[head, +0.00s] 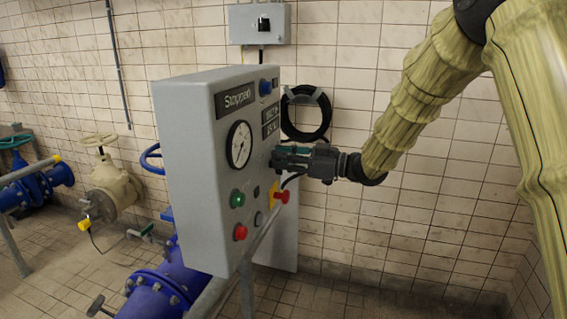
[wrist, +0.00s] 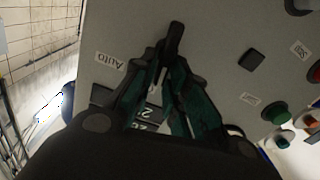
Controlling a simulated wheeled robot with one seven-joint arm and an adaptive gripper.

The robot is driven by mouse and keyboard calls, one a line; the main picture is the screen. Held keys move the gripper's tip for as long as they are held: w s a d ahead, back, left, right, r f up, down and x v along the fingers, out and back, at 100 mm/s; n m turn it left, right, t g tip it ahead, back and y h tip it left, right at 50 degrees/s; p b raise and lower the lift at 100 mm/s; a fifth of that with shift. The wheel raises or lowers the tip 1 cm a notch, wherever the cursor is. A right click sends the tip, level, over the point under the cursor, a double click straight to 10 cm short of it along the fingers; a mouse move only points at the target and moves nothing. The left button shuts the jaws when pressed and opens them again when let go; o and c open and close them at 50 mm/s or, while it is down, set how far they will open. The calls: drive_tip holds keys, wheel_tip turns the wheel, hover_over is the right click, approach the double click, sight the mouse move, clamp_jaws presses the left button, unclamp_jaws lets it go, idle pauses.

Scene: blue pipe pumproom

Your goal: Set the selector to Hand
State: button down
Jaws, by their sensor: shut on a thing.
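The selector is a black knob (wrist: 174,36) on the grey control cabinet (head: 190,150). In the wrist view its handle sticks up from between my fingertips. My gripper (wrist: 170,58) is shut on it, and the fingers hide its base. A label reading Auto (wrist: 110,60) is upside down to the left of the knob. A small label (wrist: 250,99) to the right is too small to read. In the head view my gripper (head: 277,158) reaches the cabinet front from the right, and the selector is hidden behind it.
The cabinet also carries a gauge (head: 239,144), a green button (head: 237,200), a red button (head: 240,232) and a red emergency stop (head: 281,196). A rail (head: 240,255) runs by the cabinet. A black cable coil (head: 306,113) hangs behind. Blue pipework (head: 165,285) lies left.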

drive_tip(key=n+b, duration=0.2)
drive_tip(key=b, duration=0.1)
drive_tip(key=n+b, duration=0.1)
drive_tip(key=shift+s+f+n+b, duration=0.35)
drive_tip(key=shift+f+n, duration=0.05)
drive_tip(key=n+b, duration=0.2)
drive_tip(key=b, duration=0.1)
drive_tip(key=shift+s+a+r+n, duration=0.1)
drive_tip(key=shift+s+a+n, duration=0.1)
drive_tip(key=shift+n, duration=0.2)
drive_tip(key=c, duration=1.5)
unclamp_jaws()
drive_tip(key=v, duration=1.2)
drive_tip(key=shift+d, duration=0.1)
